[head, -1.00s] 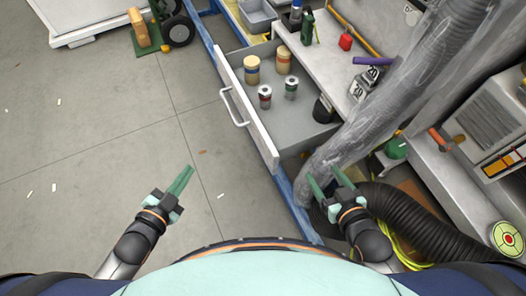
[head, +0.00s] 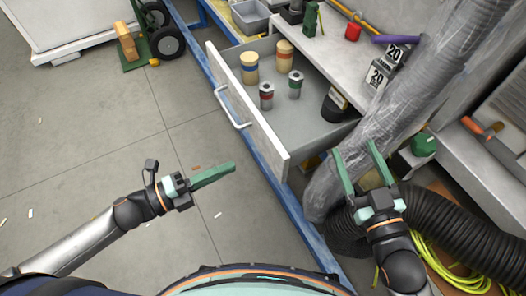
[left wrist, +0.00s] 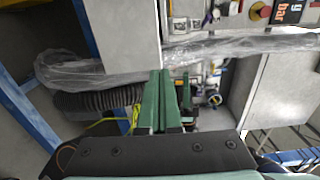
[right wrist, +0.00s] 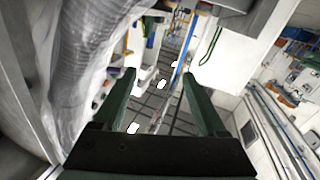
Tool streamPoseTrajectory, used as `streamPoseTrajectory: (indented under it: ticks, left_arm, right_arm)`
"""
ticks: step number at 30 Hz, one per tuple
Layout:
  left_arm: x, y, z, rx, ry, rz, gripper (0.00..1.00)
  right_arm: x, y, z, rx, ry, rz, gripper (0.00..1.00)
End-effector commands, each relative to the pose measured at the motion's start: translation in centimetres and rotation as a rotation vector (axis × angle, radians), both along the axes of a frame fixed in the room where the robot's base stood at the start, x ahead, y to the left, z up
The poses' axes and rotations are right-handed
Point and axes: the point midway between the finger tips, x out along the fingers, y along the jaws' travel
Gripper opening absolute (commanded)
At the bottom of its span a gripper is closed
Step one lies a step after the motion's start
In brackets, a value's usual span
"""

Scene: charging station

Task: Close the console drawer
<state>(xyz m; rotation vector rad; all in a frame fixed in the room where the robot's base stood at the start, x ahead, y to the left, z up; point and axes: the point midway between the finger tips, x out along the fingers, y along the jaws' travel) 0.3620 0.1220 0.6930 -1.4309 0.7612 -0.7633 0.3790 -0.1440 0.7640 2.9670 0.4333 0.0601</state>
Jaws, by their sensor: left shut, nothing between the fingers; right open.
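The console drawer (head: 252,120) stands open in the head view, its white front panel facing left with a pale bar handle (head: 233,108) on it. A dark cup (head: 334,105) is at the drawer's right side. My left gripper (head: 233,167) is shut and empty, left of the drawer's near end and apart from it, pointing right. My right gripper (head: 356,147) is open and empty, in front of the wrapped column, right of the drawer.
A plastic-wrapped column (head: 410,105) rises beside the drawer's right end. A black corrugated hose (head: 450,225) and yellow cable (head: 450,262) lie at lower right. A blue rail (head: 300,222) runs along the console base. The floor (head: 90,130) left of the drawer is mostly clear.

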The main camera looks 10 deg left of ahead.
Motion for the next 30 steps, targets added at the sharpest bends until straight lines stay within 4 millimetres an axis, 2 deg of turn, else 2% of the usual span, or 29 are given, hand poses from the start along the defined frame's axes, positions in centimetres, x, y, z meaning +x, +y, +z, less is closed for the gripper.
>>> streamPoseTrajectory:
  ticks: [9,15,21,30]
  left_arm:
    - [3.2,-4.7,0.1,-0.002,-0.002,0.0,0.0]
    - [4.7,-6.9,0.0,-0.002,0.0,0.001,0.0]
    - [5.4,-7.9,0.0,-0.001,0.001,0.002,0.0]
    - [5.5,-8.1,0.0,0.0,0.002,0.002,0.0]
  right_arm:
    - [0.0,0.1,2.0,0.0,-0.086,0.011,0.74]
    - [-0.2,0.2,2.9,-0.001,-0.127,0.016,0.74]
    - [-0.2,0.2,3.7,-0.001,-0.159,0.022,0.74]
    - [-0.2,0.2,4.2,0.0,-0.173,0.023,0.74]
